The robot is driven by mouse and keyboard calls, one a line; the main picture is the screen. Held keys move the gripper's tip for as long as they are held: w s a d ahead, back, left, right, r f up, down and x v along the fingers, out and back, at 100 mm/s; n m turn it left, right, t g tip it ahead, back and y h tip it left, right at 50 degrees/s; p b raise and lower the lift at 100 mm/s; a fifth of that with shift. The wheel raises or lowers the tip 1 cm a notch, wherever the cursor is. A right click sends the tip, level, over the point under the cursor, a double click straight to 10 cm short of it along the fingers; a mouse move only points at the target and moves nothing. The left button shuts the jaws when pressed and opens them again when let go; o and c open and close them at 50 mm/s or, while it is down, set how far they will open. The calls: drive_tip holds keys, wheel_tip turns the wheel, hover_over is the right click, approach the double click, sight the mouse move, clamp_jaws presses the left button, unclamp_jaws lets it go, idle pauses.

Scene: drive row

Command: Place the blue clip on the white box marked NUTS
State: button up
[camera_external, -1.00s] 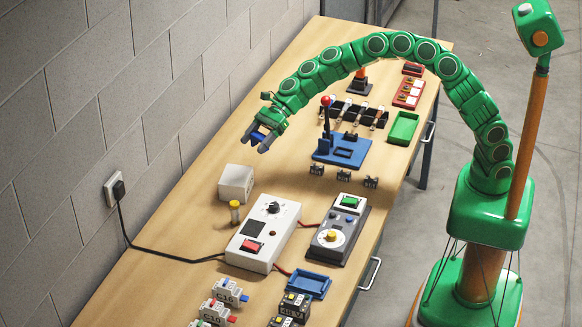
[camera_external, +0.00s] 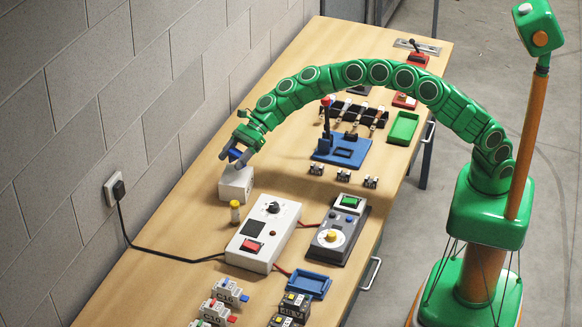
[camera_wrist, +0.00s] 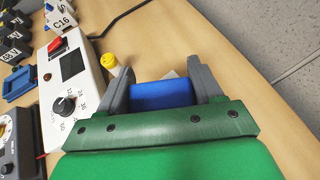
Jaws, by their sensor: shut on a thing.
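My gripper (camera_external: 232,155) is shut on the blue clip (camera_external: 235,154), just above the white box (camera_external: 236,185) near the wall side of the table. In the wrist view the blue clip (camera_wrist: 162,95) sits between the two grey fingers of my gripper (camera_wrist: 160,85). Whether the clip touches the box top cannot be told. The wrist view shows only a pale sliver of the box beyond the clip. No NUTS marking is legible.
A small yellow-capped bottle (camera_external: 235,211) stands in front of the box. A white control unit (camera_external: 264,233) with a knob and red switch is nearby, beside a dark unit (camera_external: 338,235). A black cable (camera_external: 165,256) runs to the wall socket. Table around the box's left is clear.

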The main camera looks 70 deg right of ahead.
sight(232, 177)
drive_tip(key=shift+w+a+f, duration=0.1)
drive_tip(key=shift+w+f, duration=0.05)
drive_tip(key=shift+f, duration=0.1)
drive_tip(key=shift+w+a+f, duration=0.1)
drive_tip(key=shift+w+f, duration=0.15)
drive_tip(key=shift+f, duration=1.5)
drive_tip(key=shift+f, duration=0.1)
drive_tip(key=o, duration=1)
drive_tip(key=shift+v, duration=0.75)
drive_tip(key=v, duration=1)
drive_tip(key=shift+s+d+r, duration=0.15)
drive_tip(key=shift+d+r, duration=0.05)
drive_tip(key=shift+r, duration=0.05)
